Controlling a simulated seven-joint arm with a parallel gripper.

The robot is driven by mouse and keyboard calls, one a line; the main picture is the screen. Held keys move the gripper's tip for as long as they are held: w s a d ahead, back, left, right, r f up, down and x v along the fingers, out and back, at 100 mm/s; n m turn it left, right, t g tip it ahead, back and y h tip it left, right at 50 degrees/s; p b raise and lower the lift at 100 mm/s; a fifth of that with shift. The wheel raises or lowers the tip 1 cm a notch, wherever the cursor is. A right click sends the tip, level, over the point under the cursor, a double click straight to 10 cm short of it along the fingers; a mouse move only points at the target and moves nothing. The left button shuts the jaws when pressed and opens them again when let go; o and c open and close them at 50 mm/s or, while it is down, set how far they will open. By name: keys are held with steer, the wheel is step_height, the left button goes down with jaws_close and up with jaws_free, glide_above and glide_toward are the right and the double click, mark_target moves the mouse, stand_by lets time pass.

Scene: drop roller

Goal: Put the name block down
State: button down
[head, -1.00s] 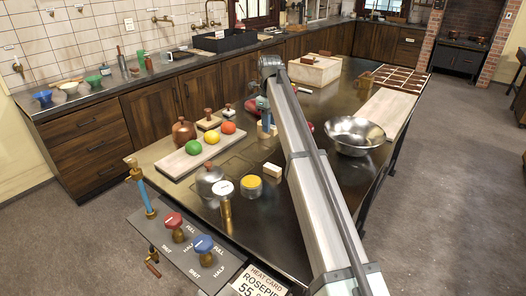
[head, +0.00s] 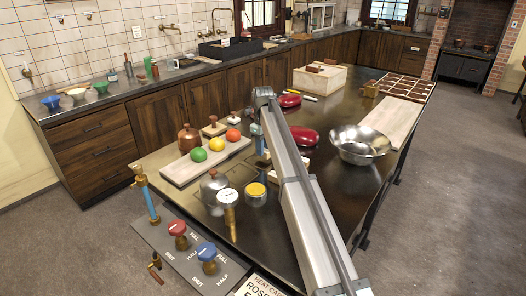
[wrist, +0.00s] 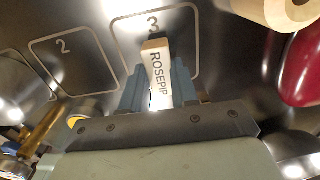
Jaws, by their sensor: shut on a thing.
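The name block is a pale wooden block (wrist: 160,72) marked ROSEPIP. In the wrist view it stands between the two blue-grey fingers of my gripper (wrist: 160,90), which is shut on it. Its far end overlaps the outlined square marked 3 (wrist: 192,14) on the dark metal table. Whether the block touches the table I cannot tell. In the head view my gripper (head: 262,150) is low over the table, partly hidden behind my arm, and the block cannot be made out clearly there.
A square marked 2 (wrist: 63,48) lies to the left. A red rounded thing (wrist: 304,72) and a wooden piece (wrist: 272,10) are at the right. In the head view, a board with coloured balls (head: 182,172), a yellow-topped jar (head: 255,195) and a steel bowl (head: 360,145) stand around.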

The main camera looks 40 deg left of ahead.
steer(key=shift+f, duration=0.85)
steer(key=shift+f, duration=0.1)
steer(key=c, duration=0.9)
jaws_free()
steer(key=shift+o, duration=0.2)
step_height(320, 180, up, 12)
